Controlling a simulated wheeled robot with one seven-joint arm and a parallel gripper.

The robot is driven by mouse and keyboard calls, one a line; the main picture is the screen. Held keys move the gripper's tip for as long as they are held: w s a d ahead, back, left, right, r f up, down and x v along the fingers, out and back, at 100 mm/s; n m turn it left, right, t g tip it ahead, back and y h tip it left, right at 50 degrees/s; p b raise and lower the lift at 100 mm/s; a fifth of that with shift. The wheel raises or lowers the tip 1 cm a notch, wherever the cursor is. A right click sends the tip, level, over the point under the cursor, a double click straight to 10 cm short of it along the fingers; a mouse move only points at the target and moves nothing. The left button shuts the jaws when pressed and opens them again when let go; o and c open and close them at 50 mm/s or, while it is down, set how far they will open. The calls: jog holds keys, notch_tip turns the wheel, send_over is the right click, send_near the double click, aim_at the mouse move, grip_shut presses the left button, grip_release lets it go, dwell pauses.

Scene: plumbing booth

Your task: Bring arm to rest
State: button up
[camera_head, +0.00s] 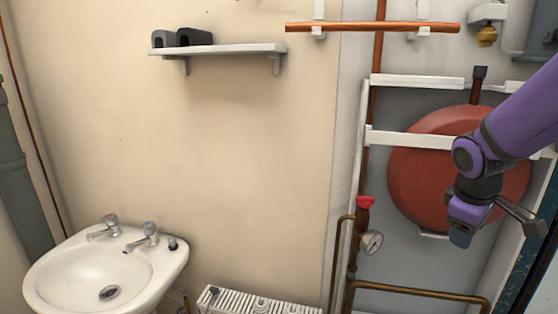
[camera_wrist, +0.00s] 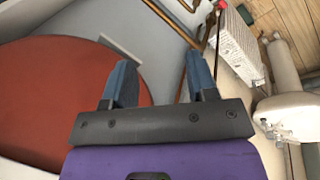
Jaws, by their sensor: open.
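My arm is purple and comes in from the right in the head view. My gripper (camera_head: 460,236) hangs low in front of the round red tank (camera_head: 420,165), pointing downward. In the wrist view, the two blue-grey fingers of my gripper (camera_wrist: 160,82) stand apart with nothing between them. The red tank (camera_wrist: 60,95) fills the left of that view. My arm and gripper hide part of the tank in the head view.
A red-handled valve (camera_head: 364,203) and a gauge (camera_head: 372,242) sit on pipes left of my gripper. A copper pipe (camera_head: 370,27) lies across white brackets above. A shelf (camera_head: 225,49), a sink (camera_head: 75,270) and a radiator (camera_head: 260,302) are farther left.

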jog(key=s+a+r+m+t+y, duration=0.2)
jog(key=s+a+r+m, duration=0.4)
jog(key=s+r, duration=0.5)
jog(key=s+a+t, duration=0.1)
jog(key=s+a, duration=0.1)
jog(key=s, duration=0.1)
jog(key=shift+s+a+r+y, duration=0.2)
jog(key=shift+s+r+y, duration=0.2)
dwell(0.7)
